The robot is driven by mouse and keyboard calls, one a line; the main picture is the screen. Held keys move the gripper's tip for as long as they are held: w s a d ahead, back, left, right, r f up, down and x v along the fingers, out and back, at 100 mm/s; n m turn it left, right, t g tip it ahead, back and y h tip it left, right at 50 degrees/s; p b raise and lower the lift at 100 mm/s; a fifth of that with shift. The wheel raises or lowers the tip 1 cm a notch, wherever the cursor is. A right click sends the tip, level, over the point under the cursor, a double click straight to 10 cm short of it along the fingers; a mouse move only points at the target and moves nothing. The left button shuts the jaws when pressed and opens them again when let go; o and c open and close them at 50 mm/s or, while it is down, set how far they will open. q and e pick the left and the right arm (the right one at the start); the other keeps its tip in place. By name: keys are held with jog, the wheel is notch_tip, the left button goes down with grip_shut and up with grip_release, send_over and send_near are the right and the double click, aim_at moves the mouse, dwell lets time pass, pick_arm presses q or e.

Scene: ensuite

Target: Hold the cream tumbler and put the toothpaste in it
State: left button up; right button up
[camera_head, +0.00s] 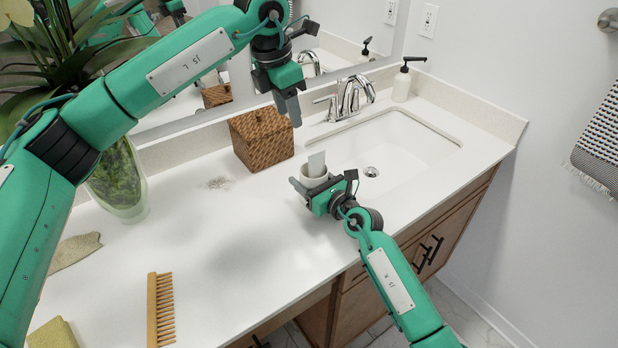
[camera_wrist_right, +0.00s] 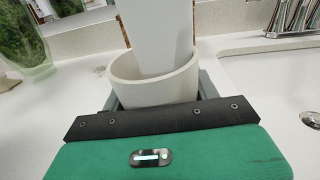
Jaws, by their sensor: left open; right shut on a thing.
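The cream tumbler (camera_head: 311,182) is upright at the counter's middle, left of the sink. My right gripper (camera_head: 316,189) is shut around it; in the right wrist view the tumbler (camera_wrist_right: 150,92) sits between the fingers. A white toothpaste tube (camera_head: 317,163) stands inside the tumbler and rises above its rim. It shows as a broad white shape in the right wrist view (camera_wrist_right: 158,35), its top cut off. My left gripper (camera_head: 291,108) is open and empty, pointing down, above and slightly left of the tumbler and apart from the tube.
A woven brown box (camera_head: 262,139) stands behind and left of the tumbler. The sink (camera_head: 405,145), faucet (camera_head: 350,98) and soap dispenser (camera_head: 402,82) are to the right. A wooden comb (camera_head: 160,308) and a glass vase (camera_head: 118,185) are at left. The front middle counter is clear.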

pick_arm(q)
jog(key=shift+s+a+r, duration=0.1)
jog(key=shift+a+r, duration=0.05)
jog(key=shift+r, duration=0.8)
pick_arm(e)
jog(key=o, duration=1.2)
